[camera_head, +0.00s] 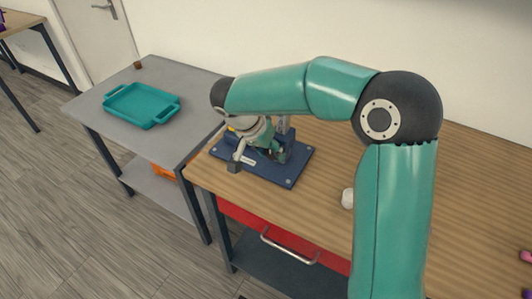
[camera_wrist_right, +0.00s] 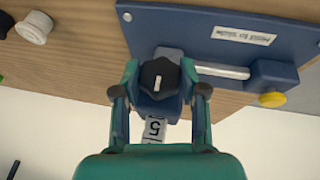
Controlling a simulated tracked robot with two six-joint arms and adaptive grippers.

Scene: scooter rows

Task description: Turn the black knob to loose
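The black knob (camera_wrist_right: 160,78), with a white pointer line, shows in the right wrist view on a blue fixture (camera_wrist_right: 218,45). The pointer stands nearly in line with the picture's vertical. My right gripper (camera_wrist_right: 160,72) has one teal fingertip at each side of the knob, and both look in contact with it. A white tag with a "5" (camera_wrist_right: 154,128) shows just below the knob. In the head view the fixture's blue base (camera_head: 293,172) stands on the wooden table, and my right gripper (camera_head: 271,146) is over it, hiding the knob. My left gripper is out of view.
A yellow button (camera_wrist_right: 272,100) and a grey bar (camera_wrist_right: 220,71) are on the fixture beside the knob. A white round object (camera_head: 347,198) lies on the wooden table. A teal tray (camera_head: 143,121) is on the grey table (camera_head: 187,80) to the left.

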